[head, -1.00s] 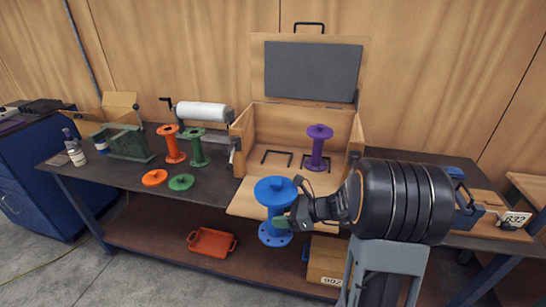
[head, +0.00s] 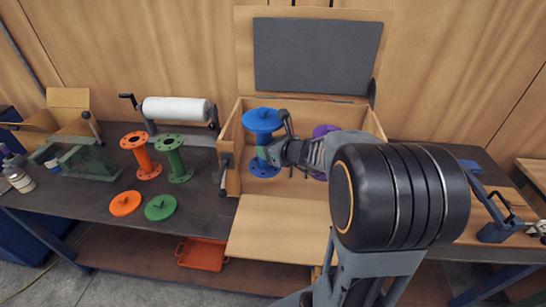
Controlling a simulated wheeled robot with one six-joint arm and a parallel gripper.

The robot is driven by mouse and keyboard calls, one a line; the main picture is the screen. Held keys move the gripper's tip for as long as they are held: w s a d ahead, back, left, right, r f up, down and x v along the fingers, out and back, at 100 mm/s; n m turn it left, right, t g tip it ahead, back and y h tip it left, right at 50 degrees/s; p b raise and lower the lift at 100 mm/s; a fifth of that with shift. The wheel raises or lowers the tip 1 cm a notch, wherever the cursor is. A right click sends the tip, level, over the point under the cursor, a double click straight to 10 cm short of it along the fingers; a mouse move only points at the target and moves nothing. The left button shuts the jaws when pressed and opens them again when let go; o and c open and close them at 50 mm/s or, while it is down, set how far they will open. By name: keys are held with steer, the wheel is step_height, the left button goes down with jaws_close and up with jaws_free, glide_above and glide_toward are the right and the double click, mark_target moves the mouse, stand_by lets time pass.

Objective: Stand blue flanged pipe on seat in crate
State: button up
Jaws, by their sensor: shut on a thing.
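The blue flanged pipe (head: 263,121) is upright in the head view, with a wide capped top flange and a drilled bottom flange. My gripper (head: 272,153) is shut on its middle from the right. The pipe is over the left part of the open wooden crate (head: 229,178); I cannot tell whether its bottom flange touches the crate floor. The purple flanged pipe (head: 326,130) stands in the crate to the right, mostly hidden behind my arm. The seats in the crate are hidden by the blue pipe and my arm.
Orange (head: 141,155) and green (head: 174,158) flanged pipes stand on the bench left of the crate. An orange cover (head: 125,203) and a green cover (head: 160,207) lie before them. A film roll (head: 176,110) is behind. The crate's front panel (head: 270,230) is folded down.

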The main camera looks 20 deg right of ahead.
steer(key=shift+w+d+f+p, duration=0.75)
steer(key=shift+w+d+f, duration=0.6)
steer(key=shift+w+f, duration=0.6)
steer(key=shift+w+d+f+p, duration=0.7)
steer(key=shift+w+d+f, duration=0.85)
steer(key=shift+f, duration=0.65)
steer(key=shift+w+d+f+p, duration=0.75)
steer(key=shift+w+d+f, duration=0.4)
steer(key=shift+w+f, duration=0.9)
steer(key=shift+s+f, duration=0.1)
steer(key=shift+f, duration=0.05)
steer(key=o, duration=1.3)
steer(key=shift+f, duration=0.1)
